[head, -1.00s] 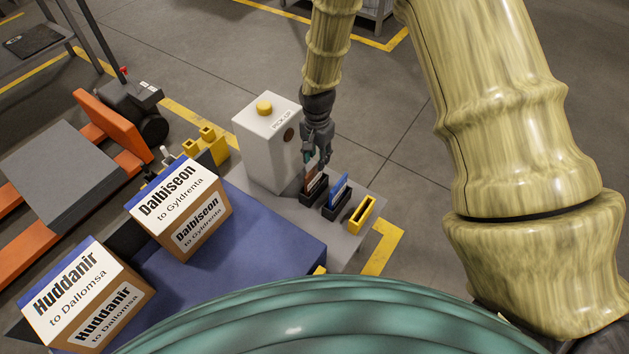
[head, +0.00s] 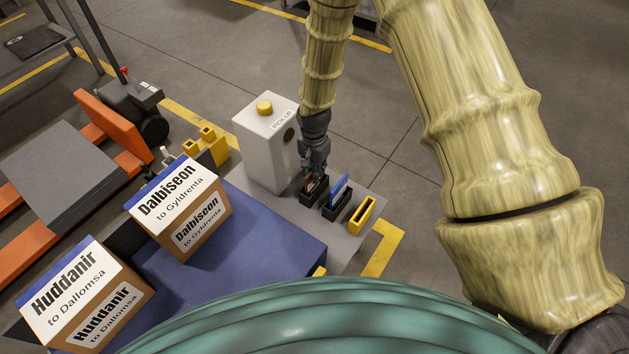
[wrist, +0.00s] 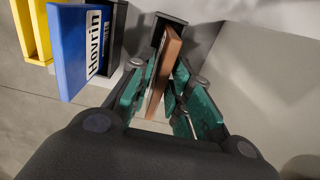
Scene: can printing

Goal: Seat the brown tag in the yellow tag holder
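The brown tag (wrist: 165,65) stands in a black holder (head: 308,200), the nearest of the row to the white box. My gripper (head: 315,171) is down over it from above. In the wrist view its teal fingers (wrist: 165,90) lie on either side of the tag, very close to its faces. I cannot tell whether they press on it. The yellow tag holder (head: 362,214) is empty, at the right end of the row; part of it shows at the upper left of the wrist view (wrist: 39,30).
A white PICK-UP box (head: 262,150) rises just left of my gripper. Two labelled cartons sit on the blue surface (head: 245,245). Floor right of the row is open.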

